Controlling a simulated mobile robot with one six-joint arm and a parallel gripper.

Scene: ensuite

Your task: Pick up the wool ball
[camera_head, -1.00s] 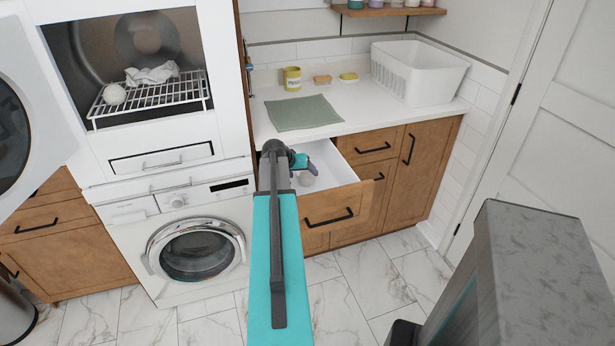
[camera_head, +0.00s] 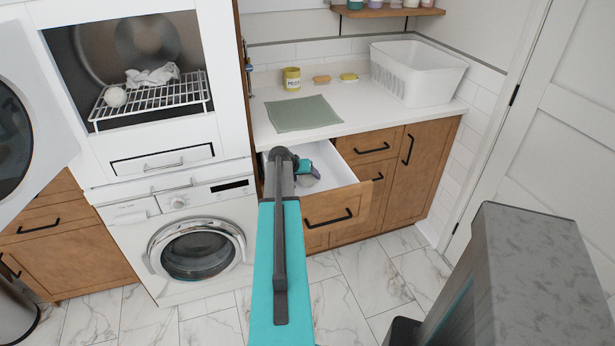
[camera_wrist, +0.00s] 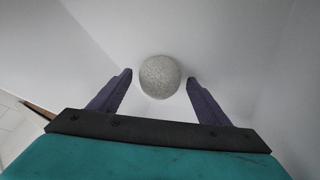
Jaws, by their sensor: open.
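A round, pale grey, speckled wool ball (camera_wrist: 160,77) lies in the white interior of the open drawer (camera_head: 343,194). In the wrist view my gripper (camera_wrist: 160,84) is open, with one purple finger on each side of the ball; I cannot tell whether either touches it. In the head view my gripper (camera_head: 312,178) is down inside the drawer, and only a little of the ball (camera_head: 306,181) shows beneath it.
The drawer's walls surround my gripper closely. Above it is the counter (camera_head: 365,110) with a green cloth (camera_head: 303,114), a yellow tin (camera_head: 291,79), two small soap-like bars and a white basket (camera_head: 417,72). A washing machine (camera_head: 197,248) stands left.

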